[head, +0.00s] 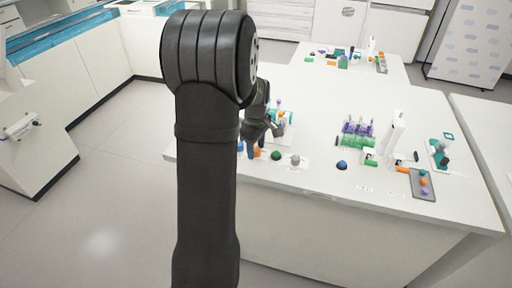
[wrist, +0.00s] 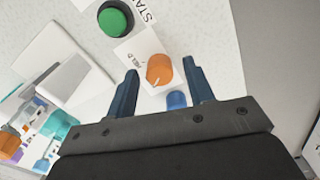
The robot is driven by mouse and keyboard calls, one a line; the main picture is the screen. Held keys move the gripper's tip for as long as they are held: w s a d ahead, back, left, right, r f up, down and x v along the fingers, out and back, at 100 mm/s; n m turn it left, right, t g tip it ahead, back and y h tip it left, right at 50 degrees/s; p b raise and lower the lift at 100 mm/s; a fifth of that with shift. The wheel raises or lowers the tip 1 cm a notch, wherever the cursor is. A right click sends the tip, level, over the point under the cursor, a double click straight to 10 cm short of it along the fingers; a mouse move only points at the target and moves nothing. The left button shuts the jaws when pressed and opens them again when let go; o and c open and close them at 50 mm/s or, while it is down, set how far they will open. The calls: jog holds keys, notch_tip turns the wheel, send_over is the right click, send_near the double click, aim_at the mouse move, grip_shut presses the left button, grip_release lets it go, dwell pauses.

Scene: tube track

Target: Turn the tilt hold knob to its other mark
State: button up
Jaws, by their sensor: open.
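The tilt hold knob is an orange round knob (wrist: 159,70) on a white plate (wrist: 138,43), with a short white pointer line on its face. Printed lettering beside it reads roughly "HELD"; the rest of the plate is partly hidden. In the wrist view my gripper (wrist: 160,67) is open, with one dark blue finger on each side of the knob. Whether the fingers touch it I cannot tell. In the head view the knob (head: 257,153) is a small orange patch beside my arm.
A green button (wrist: 115,18) stands close by, above left of the knob. A blue object (wrist: 176,100) lies between the fingers, nearer the palm. Coloured tube items (wrist: 45,128) stand at lower left. A purple and green rack (head: 358,134) stands farther right on the table.

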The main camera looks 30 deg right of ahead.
jog(key=shift+f, duration=0.25)
jog(key=c, duration=1)
jog(key=shift+m, duration=0.3)
jog(key=m, duration=0.9)
jog(key=shift+m, duration=2.3)
